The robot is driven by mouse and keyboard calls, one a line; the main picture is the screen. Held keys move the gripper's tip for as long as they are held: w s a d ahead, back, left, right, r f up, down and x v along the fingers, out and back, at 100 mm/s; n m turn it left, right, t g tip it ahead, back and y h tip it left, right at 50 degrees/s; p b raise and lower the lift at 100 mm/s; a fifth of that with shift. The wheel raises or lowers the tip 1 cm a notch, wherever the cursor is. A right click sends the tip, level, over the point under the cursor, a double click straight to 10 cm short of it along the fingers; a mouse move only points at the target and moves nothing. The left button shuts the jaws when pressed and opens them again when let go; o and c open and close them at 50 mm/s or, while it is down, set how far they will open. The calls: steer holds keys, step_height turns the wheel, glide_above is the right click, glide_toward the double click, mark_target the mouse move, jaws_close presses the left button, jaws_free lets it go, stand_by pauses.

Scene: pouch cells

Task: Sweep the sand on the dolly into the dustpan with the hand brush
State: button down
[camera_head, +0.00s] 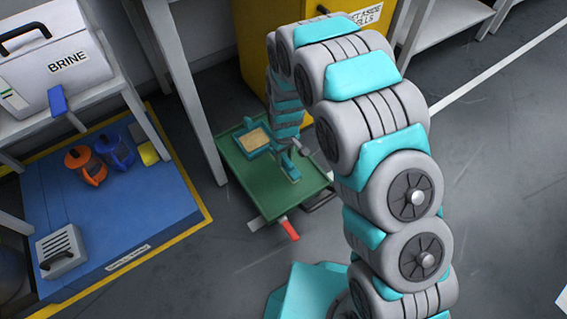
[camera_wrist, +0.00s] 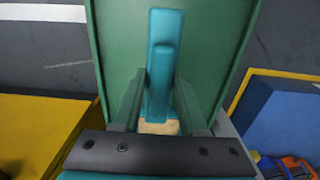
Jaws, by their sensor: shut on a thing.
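The green dolly (camera_head: 262,190) stands on the floor in the middle of the head view; its green deck also fills the wrist view (camera_wrist: 112,45). A teal dustpan (camera_head: 247,123) lies at its far left part. Tan sand (camera_head: 256,139) shows inside the dustpan's teal edges; a little sand (camera_wrist: 158,127) shows low in the wrist view. The teal hand brush (camera_head: 290,168) is over the dolly's right part. My gripper (camera_wrist: 160,85) is shut on the brush (camera_wrist: 165,30), a finger on each side. The bristles are hidden, and I cannot tell whether they touch the deck.
A yellow cabinet (camera_head: 305,12) stands behind the dolly. A blue platform (camera_head: 120,215) with orange and blue lantern-like items (camera_head: 85,165) lies left. A bench with a white BRINE box (camera_head: 60,65) is at upper left. Grey floor (camera_head: 490,170) at right is free.

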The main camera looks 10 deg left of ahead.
steer(key=shift+r, duration=1.75)
